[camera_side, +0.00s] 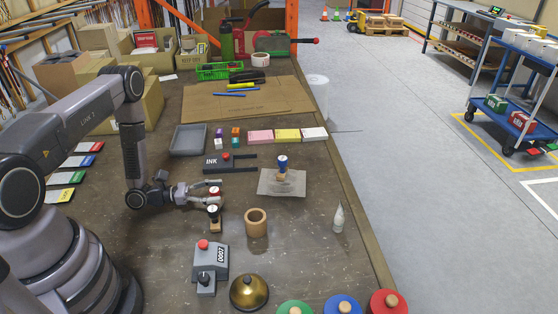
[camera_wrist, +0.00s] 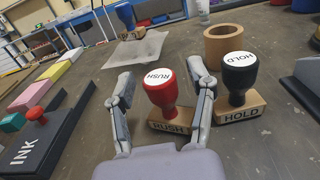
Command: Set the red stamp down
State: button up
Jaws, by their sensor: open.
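The red stamp, marked RUSH, shows in the wrist view (camera_wrist: 161,88), with a red knob and a wooden base that appears to rest on the table. In the side view its red top (camera_side: 214,191) is partly hidden by my gripper (camera_side: 213,194). In the wrist view my gripper (camera_wrist: 163,84) is open, one finger on each side of the red stamp's handle, with a visible gap at the left. The right finger is close to the knob; I cannot tell whether it touches.
A black HOLD stamp (camera_wrist: 238,80) stands close to the right of the red one. A wooden ring (camera_side: 256,222), an ink pad (camera_side: 230,163), and a blue stamp (camera_side: 282,164) on a grey sheet (camera_side: 294,185) are nearby. A numbering stamp (camera_side: 208,265) stands in front.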

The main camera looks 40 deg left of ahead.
jog(key=v, duration=1.1)
jog(key=shift+s+a+r, duration=0.25)
jog(key=shift+r, duration=0.05)
jog(key=d+r+m+g+y, duration=0.1)
jog(key=d+r+m+g, duration=0.3)
jog(key=r+m+g, duration=0.55)
jog(key=d+r+m+g+y, duration=0.1)
jog(key=d+r+m+g, duration=0.4)
jog(key=r, duration=0.7)
jog(key=s+d+r+m+t+y, duration=0.2)
jog(key=s+r+m+t+y, duration=0.5)
jog(key=r, duration=0.8)
jog(key=s+m+y, duration=0.3)
jog(key=s+m, duration=0.2)
jog(key=s, duration=0.1)
jog(key=shift+s+r+y, duration=0.15)
jog(key=shift+r+y, duration=0.15)
jog(key=shift+y, duration=0.1)
